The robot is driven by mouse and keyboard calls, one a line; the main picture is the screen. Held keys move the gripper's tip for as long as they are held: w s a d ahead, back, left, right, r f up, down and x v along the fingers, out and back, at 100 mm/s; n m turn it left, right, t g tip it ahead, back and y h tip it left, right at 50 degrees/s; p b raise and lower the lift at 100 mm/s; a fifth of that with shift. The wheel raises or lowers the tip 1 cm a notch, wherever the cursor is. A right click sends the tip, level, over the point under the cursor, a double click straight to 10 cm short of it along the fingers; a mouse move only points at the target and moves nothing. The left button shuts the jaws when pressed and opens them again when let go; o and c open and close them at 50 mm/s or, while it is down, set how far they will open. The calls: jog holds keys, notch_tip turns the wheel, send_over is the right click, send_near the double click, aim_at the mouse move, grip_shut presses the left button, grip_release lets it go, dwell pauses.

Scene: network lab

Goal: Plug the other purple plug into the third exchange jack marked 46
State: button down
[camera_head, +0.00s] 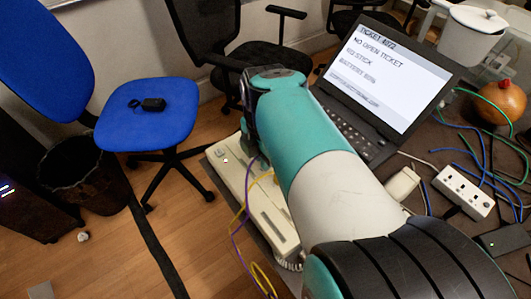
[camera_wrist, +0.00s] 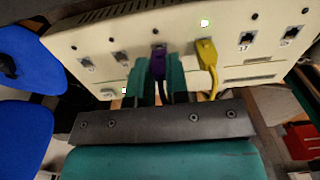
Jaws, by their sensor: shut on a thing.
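The exchange is a long cream box (camera_wrist: 185,28) with a row of jacks along its face in the wrist view; it also shows in the head view (camera_head: 277,222), partly behind my arm. My gripper (camera_wrist: 159,67) has its green fingers closed on either side of a purple plug (camera_wrist: 158,50). The plug's tip is at the face, at the third jack position from the left. I cannot tell whether it is fully seated. Empty jacks show to the left (camera_wrist: 121,57) and right (camera_wrist: 247,38). Their labels are too small to read surely. A purple cable (camera_head: 238,222) hangs below the box.
A yellow plug (camera_wrist: 207,53) sits in the jack just right of the purple one. A laptop (camera_head: 385,75), a white power strip (camera_head: 463,192) and loose cables lie right of my arm. A blue chair (camera_head: 160,118) stands to the left.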

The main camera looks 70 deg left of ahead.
jog(key=shift+f, duration=0.25)
jog(key=c, duration=1)
grip_release()
jog(key=shift+c, duration=0.2)
notch_tip(320, 180, up, 17)
jog(key=p, duration=0.1)
jog(key=shift+r, duration=0.2)
jog(key=shift+w, duration=0.1)
